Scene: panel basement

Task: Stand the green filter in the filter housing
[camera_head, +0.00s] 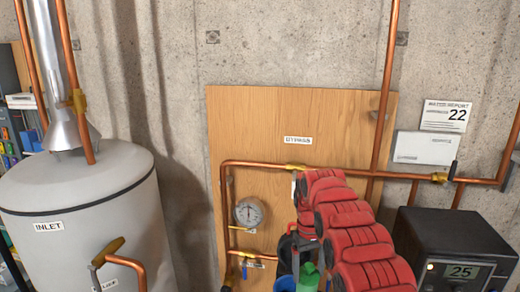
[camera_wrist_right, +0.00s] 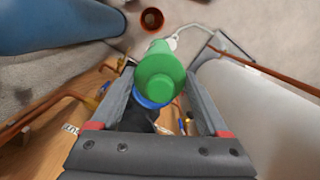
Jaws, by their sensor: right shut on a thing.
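The green filter (camera_head: 309,277) shows at the bottom of the head view, partly behind my red right arm. In the right wrist view the green filter (camera_wrist_right: 160,75) is seen end-on, between the two fingers of my right gripper (camera_wrist_right: 161,64), which is shut on it. A blue rounded part (camera_wrist_right: 150,102), which may be the filter housing, shows just past the filter's edge. In the head view a blue part (camera_head: 285,284) is just left of the filter. I cannot tell whether the filter is inside it or only in front of it. My left gripper is not in view.
Copper pipes (camera_head: 260,163) run around the wooden panel (camera_head: 300,110), with a gauge (camera_head: 249,212) at the left. A white tank (camera_head: 75,200) stands at the left, and a dark box (camera_head: 455,250) showing 25 at the right. Pipes lie close to the arm.

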